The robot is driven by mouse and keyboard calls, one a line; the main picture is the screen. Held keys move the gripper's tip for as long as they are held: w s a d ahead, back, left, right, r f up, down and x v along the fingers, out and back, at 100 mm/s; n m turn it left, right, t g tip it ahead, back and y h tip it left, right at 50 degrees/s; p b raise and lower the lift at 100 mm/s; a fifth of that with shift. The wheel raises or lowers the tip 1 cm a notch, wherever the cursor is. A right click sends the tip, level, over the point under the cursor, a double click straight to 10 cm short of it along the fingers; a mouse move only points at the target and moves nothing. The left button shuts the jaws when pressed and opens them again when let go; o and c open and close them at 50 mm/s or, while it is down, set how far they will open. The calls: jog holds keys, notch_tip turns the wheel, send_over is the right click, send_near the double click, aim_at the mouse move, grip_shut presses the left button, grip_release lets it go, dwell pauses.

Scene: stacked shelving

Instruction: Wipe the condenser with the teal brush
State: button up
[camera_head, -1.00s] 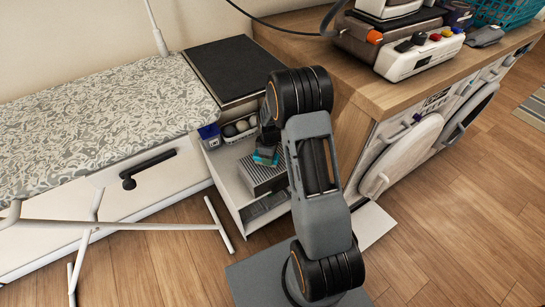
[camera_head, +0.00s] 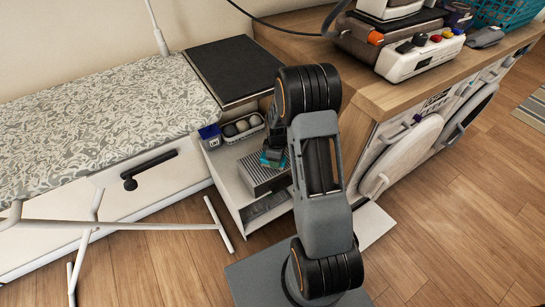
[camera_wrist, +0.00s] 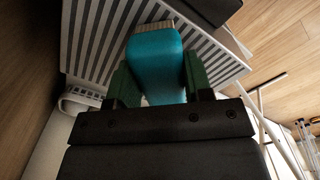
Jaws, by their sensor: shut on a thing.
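The condenser (camera_head: 257,172) is a grey finned box on the white shelf unit. Its dark and light fins (camera_wrist: 95,38) fill the upper part of the wrist view. My gripper (camera_head: 273,154) is over the condenser's top, partly hidden by my arm in the head view. It is shut on the teal brush (camera_wrist: 156,65), with a green finger pad on each side of the handle. The brush's tan bristle end (camera_wrist: 155,26) points away over the fins. I cannot tell whether the bristles touch them.
A blue box (camera_head: 210,136) and a tray (camera_head: 226,138) with round balls stand behind the condenser. A black panel (camera_head: 232,70) lies above them. A wooden counter (camera_head: 380,95) is close on the right, an ironing board (camera_head: 110,110) on the left.

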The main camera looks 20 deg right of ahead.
jog(key=shift+w+a+f, duration=0.1)
jog(key=shift+w+a, duration=0.3)
jog(key=shift+a, duration=0.3)
jog(key=shift+w+a+r, duration=0.2)
jog(key=shift+w+a, duration=0.15)
jog(key=shift+w, duration=0.15)
jog(key=shift+w+a+r, duration=0.2)
jog(key=shift+w+a, duration=0.1)
jog(key=shift+w, duration=0.2)
jog(key=shift+s, duration=0.15)
